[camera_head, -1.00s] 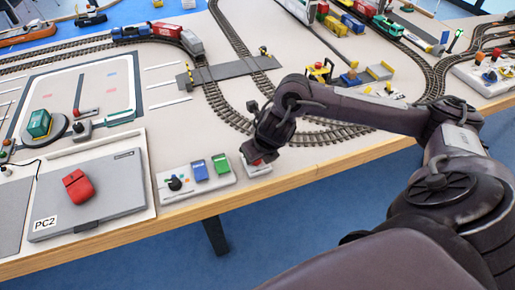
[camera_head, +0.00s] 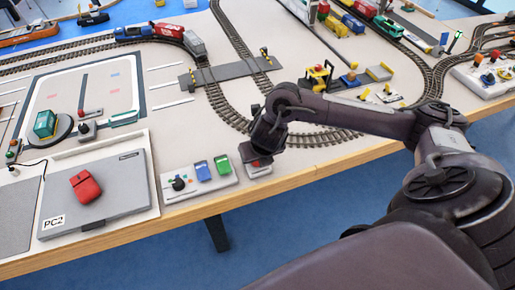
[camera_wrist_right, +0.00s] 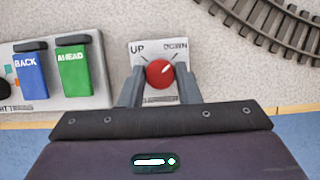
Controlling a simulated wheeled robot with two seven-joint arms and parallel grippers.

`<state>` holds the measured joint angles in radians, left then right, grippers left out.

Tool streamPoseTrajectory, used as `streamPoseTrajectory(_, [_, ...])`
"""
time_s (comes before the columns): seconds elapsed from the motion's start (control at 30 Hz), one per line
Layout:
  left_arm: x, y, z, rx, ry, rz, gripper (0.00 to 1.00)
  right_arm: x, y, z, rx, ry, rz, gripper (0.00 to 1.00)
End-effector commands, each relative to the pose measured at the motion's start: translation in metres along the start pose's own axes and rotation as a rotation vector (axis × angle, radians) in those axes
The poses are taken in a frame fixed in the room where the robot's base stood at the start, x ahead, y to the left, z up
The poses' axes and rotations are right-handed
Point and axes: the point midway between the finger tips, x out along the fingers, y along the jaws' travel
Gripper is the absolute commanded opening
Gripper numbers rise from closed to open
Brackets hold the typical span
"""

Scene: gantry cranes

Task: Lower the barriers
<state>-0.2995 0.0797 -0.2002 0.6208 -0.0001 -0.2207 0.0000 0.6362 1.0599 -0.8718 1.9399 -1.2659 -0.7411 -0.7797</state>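The level crossing's striped yellow-and-black barriers stand beside the track, one at the left end (camera_head: 192,78) and one at the right (camera_head: 266,54). They look upright but are small here. A red round knob (camera_wrist_right: 160,73) sits on a small white panel (camera_wrist_right: 147,50) marked UP and DOWN. Its white pointer mark leans to the upper right, toward DOWN. My right gripper (camera_wrist_right: 160,80) has one finger on each side of the knob, seemingly touching it. In the head view the gripper (camera_head: 252,152) covers most of the panel. My left gripper is not in view.
Left of the knob panel is a control box with a blue BACK switch (camera_wrist_right: 31,75) and a green AHEAD switch (camera_wrist_right: 74,72). Curved track (camera_wrist_right: 280,25) runs close behind; the table's wooden edge (camera_head: 300,178) is in front.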

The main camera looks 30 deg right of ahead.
Motion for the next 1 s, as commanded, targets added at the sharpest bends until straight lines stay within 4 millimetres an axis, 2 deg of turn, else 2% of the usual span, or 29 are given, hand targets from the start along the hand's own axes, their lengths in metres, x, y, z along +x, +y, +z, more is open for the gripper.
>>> streamPoseTrajectory(0.03, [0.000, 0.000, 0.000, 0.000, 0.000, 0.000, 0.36, -0.001, 0.000, 0.002, 0.002, -0.005, 0.000, 0.36])
streamPoseTrajectory(0.17, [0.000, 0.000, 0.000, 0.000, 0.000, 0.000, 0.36, -0.001, 0.000, 0.001, 0.001, -0.003, 0.000, 0.51])
streamPoseTrajectory(0.47, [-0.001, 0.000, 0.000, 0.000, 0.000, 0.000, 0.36, -0.003, 0.000, 0.001, -0.001, -0.001, 0.001, 0.51])
streamPoseTrajectory(0.57, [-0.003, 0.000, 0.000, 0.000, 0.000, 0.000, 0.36, -0.013, 0.000, 0.002, -0.002, -0.003, 0.001, 0.51])
streamPoseTrajectory(0.8, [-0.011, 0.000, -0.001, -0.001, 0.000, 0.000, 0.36, -0.055, 0.000, 0.002, -0.002, -0.005, 0.002, 0.51])
streamPoseTrajectory(0.87, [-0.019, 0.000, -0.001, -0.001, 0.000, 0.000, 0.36, -0.067, -0.001, 0.004, -0.002, -0.005, -0.001, 0.51])
streamPoseTrajectory(1.0, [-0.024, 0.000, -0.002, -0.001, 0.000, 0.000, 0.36, -0.077, 0.000, 0.002, 0.000, -0.003, 0.000, 0.51])
